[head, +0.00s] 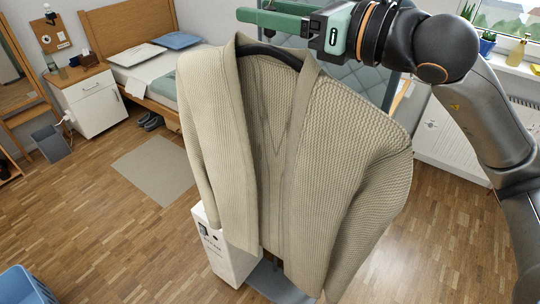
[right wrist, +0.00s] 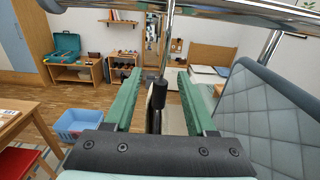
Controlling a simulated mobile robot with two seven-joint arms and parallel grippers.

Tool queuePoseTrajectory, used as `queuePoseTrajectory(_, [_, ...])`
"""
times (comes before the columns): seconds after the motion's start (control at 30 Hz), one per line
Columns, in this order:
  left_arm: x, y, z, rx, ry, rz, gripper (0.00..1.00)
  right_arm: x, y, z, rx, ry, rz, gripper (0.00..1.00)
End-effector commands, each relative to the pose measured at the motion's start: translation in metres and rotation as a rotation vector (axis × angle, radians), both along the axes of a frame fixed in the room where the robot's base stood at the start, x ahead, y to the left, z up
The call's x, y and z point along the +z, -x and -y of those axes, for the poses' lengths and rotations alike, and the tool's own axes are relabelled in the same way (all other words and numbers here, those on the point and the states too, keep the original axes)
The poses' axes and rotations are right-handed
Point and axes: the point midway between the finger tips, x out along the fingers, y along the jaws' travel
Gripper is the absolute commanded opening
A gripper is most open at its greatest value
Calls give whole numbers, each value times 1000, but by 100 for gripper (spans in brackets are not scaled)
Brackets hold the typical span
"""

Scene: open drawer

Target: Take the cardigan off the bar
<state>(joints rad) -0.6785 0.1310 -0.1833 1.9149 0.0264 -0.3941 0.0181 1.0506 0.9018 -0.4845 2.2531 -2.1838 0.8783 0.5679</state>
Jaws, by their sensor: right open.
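The beige knit cardigan (head: 350,150) hangs open at the front on a black hanger (head: 270,52) in the head view. My right gripper (head: 248,10) is level with the top of the hanger, just above the collar. In the right wrist view its green fingers (right wrist: 160,75) are apart. A thin metal stem with a black sleeve (right wrist: 160,95) shows between them, and the fingers look clear of it. A chrome bar (right wrist: 110,10) crosses the top of that view. The cardigan cannot be made out there. My left gripper is in neither view.
A quilted blue-grey panel (right wrist: 270,110) stands close on the right in the wrist view. A white box (head: 228,262) is below the cardigan. A blue bin (head: 22,285) is at the lower left. A bed (head: 130,25) and white cabinet (head: 98,108) stand behind.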

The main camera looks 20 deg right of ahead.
Motion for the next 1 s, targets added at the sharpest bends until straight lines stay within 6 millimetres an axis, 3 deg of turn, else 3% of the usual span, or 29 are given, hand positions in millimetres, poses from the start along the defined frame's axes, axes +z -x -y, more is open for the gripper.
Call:
queuePoseTrajectory(0.07, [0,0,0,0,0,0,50,0,0,0,0,0,0,55])
queuePoseTrajectory(0.57, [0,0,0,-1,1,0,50,0,0,1,-1,0,0,0])
queuePoseTrajectory(1.0, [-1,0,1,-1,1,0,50,0,0,1,-1,1,-1,0])
